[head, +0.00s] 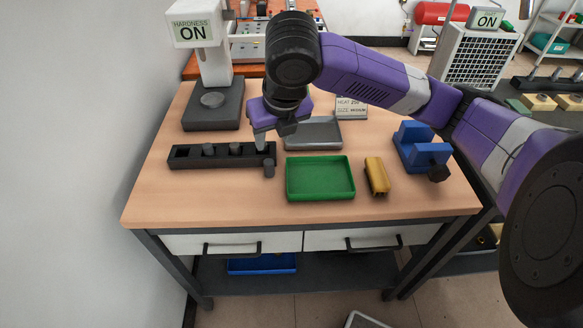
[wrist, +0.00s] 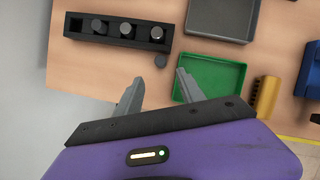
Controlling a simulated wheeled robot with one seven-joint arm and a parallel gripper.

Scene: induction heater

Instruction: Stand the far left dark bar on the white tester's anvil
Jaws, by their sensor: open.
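The far left dark bar (head: 208,149) stands in the black rack (head: 190,162), right of an empty end slot; it also shows in the wrist view (wrist: 98,27). Two more dark bars stand to its right in the rack. Another short dark bar (wrist: 161,61) is on the table in front of the rack's right end. The white tester (head: 215,65) stands behind the rack, its sign reading "HARDNESS ON". Its round anvil (head: 212,100) is bare. My gripper (wrist: 158,77) is open and empty, above the table near the rack's right end.
A green tray (head: 320,180) lies right of the rack, with a grey tray (head: 315,133) behind it. A brass-coloured block (head: 377,176) and a blue fixture (head: 422,150) are further right. A wall borders the table's left side. The table's front left is clear.

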